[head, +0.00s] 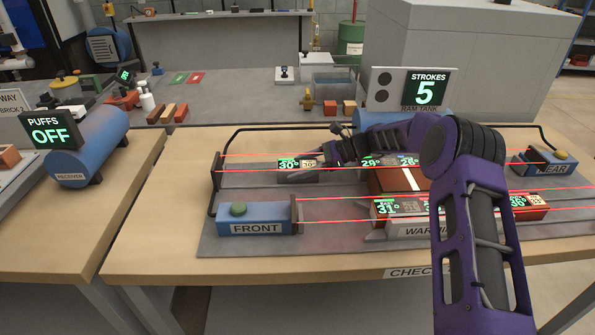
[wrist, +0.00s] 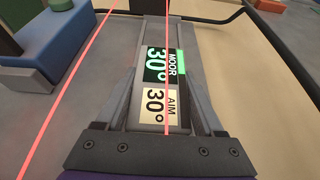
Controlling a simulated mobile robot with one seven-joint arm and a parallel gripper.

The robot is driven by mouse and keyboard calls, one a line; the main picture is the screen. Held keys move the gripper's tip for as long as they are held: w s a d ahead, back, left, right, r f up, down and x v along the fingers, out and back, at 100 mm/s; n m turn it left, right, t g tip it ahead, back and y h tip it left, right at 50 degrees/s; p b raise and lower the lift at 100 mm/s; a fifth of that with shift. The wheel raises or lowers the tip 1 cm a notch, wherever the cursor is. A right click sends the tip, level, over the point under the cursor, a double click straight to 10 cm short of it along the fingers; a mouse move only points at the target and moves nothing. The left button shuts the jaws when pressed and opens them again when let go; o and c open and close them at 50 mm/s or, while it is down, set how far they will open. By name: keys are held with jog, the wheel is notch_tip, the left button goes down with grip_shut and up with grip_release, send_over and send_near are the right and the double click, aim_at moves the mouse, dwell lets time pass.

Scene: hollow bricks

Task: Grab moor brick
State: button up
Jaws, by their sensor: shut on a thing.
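The moor brick (wrist: 152,100) is in the wrist view, with a MOOR display reading 30° and a pale AIM 30° label on its top. Its grey body runs up between the two fingers of my gripper (wrist: 160,72), which is shut on it. In the head view the brick's lit display (head: 287,163) shows at the left of the back row on the grey board. My gripper (head: 300,170) is at it there, reaching in from the right. The brick's underside is hidden, so I cannot tell whether it is lifted.
Red beams cross the board above both rows. A blue FRONT box (head: 255,219) with a green button stands front left; another blue box (head: 548,163) stands far right. A brown block (head: 400,180) and a WARMING rack (head: 420,229) with several displays lie beside my arm.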

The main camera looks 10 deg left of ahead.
grip_shut()
